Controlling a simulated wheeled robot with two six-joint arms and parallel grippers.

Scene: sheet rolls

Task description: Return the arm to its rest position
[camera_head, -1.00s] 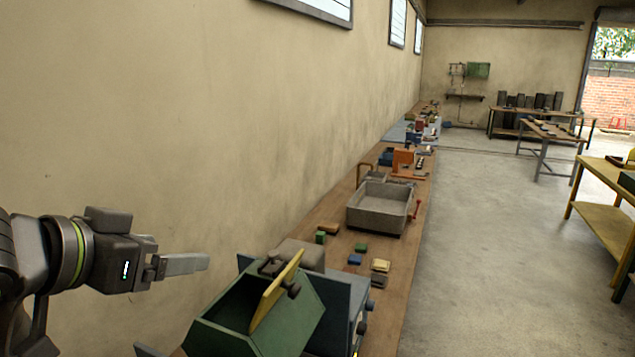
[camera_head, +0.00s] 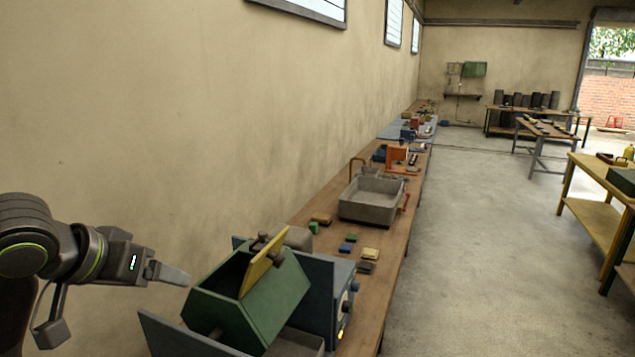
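My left gripper (camera_head: 168,273) is at the lower left, in front of the wall and left of the green bin-like box. Its fingers point right and slightly down, seen side-on, so I cannot tell whether they are open or shut. No object shows at its fingertips. My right gripper is not in view.
The long wooden bench (camera_head: 388,262) runs along the wall. On it are a green box (camera_head: 236,316) with a yellow plate (camera_head: 262,268), a blue machine (camera_head: 326,296), several small blocks and a grey basin (camera_head: 367,206). Open floor (camera_head: 483,250) lies to the right.

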